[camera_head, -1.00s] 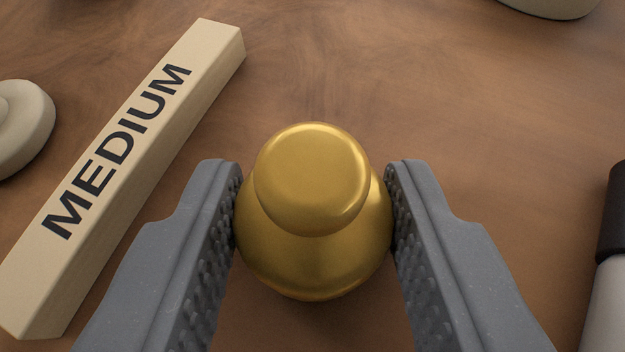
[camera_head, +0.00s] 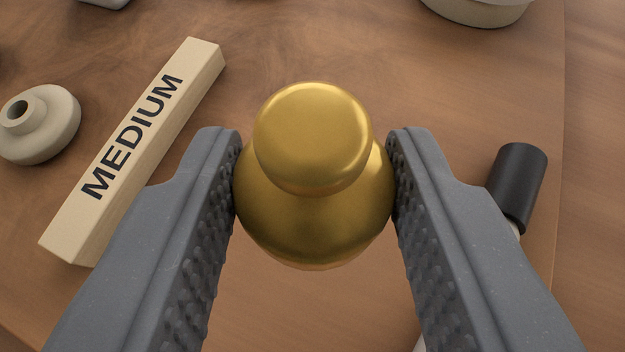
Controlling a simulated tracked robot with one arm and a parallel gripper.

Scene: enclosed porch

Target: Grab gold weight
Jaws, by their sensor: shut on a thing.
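The gold weight (camera_head: 312,225) is a shiny, rounded body with a knob on top, in the middle of the view. My gripper (camera_head: 314,190) is shut on it, with one grey, studded finger touching each side of its body. The weight is upright and appears held above the wooden table (camera_head: 300,310). Its underside is hidden from this angle.
A beige block marked MEDIUM (camera_head: 140,145) lies at the left. A black-ended cylinder (camera_head: 518,185) lies at the right, partly behind my finger. A pale round object (camera_head: 478,10) is at the top right.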

